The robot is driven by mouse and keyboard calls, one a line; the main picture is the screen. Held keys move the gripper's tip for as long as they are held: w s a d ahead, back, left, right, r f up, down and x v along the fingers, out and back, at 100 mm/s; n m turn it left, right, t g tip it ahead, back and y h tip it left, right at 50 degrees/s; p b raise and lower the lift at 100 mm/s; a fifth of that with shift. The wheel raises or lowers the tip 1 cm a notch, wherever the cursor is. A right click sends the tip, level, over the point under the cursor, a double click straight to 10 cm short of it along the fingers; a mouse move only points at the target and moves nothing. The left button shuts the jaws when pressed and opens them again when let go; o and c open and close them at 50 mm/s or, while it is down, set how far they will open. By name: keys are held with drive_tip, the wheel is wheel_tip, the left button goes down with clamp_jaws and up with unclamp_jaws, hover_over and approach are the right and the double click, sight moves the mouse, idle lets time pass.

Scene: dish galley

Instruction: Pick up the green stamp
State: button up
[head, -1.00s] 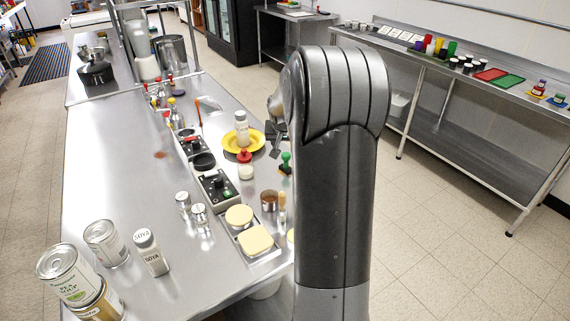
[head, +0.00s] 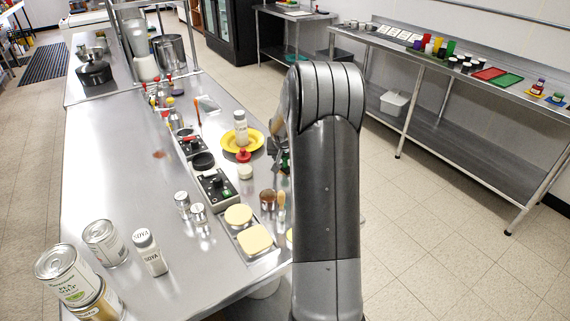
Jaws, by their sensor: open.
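The green stamp (head: 285,160) stands on the steel counter (head: 115,180), to the right of the yellow plate (head: 257,139). Only a sliver of it shows; my gripper and arm cover the rest. My gripper (head: 278,155) is open and sits low over the counter's right side, right at the stamp in the picture. The fingertips are small and partly hidden by my arm, so I cannot tell whether they touch the stamp or stand around it.
A red stamp (head: 243,155) stands close by on the left, with a white-lidded shaker (head: 241,128) on the plate. A small pale jar (head: 245,172), a brown-topped cup (head: 267,199) and a brush-like item (head: 281,206) stand nearer. The counter's left half is mostly clear.

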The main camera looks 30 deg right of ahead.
drive_tip(key=shift+c, duration=0.3)
drive_tip(key=c, duration=1)
drive_tip(key=shift+o, duration=0.2)
